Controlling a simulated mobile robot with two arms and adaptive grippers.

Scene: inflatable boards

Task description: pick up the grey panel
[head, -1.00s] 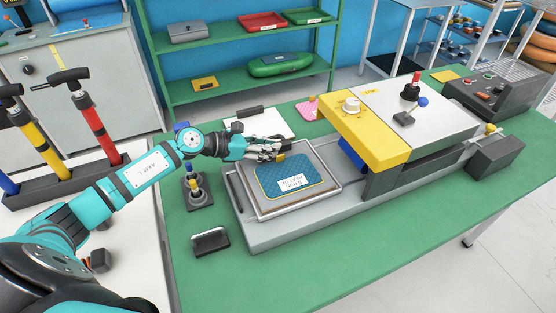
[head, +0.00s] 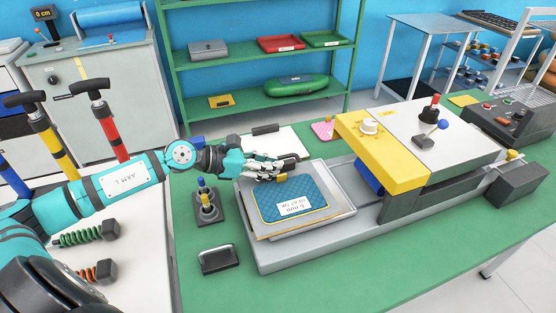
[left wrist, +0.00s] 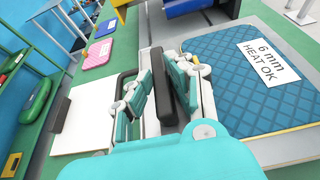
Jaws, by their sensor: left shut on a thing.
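A flat grey panel (head: 342,206) with a raised rim lies at the left end of the grey machine bed. The pad also shows at right in the left wrist view (left wrist: 225,85). My left gripper (head: 277,168) is at the panel's far edge, shut on a dark bar-like handle. This dark handle (left wrist: 178,88) stands between the fingers in the left wrist view. The fingers hide where it joins the panel. My right gripper is out of view.
The yellow-fronted press (head: 380,150) stands right of the panel. A white sheet (head: 278,143) lies behind. The front of the table is clear.

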